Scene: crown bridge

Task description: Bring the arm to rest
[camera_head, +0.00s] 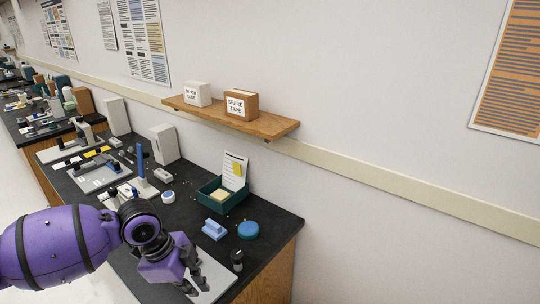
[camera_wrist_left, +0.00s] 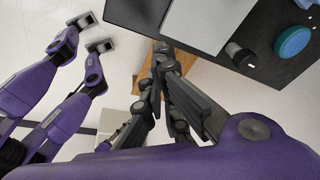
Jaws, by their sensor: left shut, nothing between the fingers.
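My purple left arm (camera_head: 60,245) comes in from the left in the head view and reaches over the front edge of the near bench. My left gripper (camera_head: 190,287) hangs at the near end of the bench, beside a pale flat board (camera_head: 214,276). In the left wrist view my left gripper (camera_wrist_left: 162,50) has its dark fingers together, with nothing between them. The fingertips appear near the bench edge, with floor and wood below. My right gripper is not seen.
The black bench top (camera_head: 262,225) holds a dark knob-topped item (camera_head: 237,260), a teal round tub (camera_head: 248,230), a blue block (camera_head: 214,229) and a green box (camera_head: 221,195). A wooden shelf (camera_head: 270,125) with two boxes is on the wall. Open floor (camera_head: 25,185) lies left.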

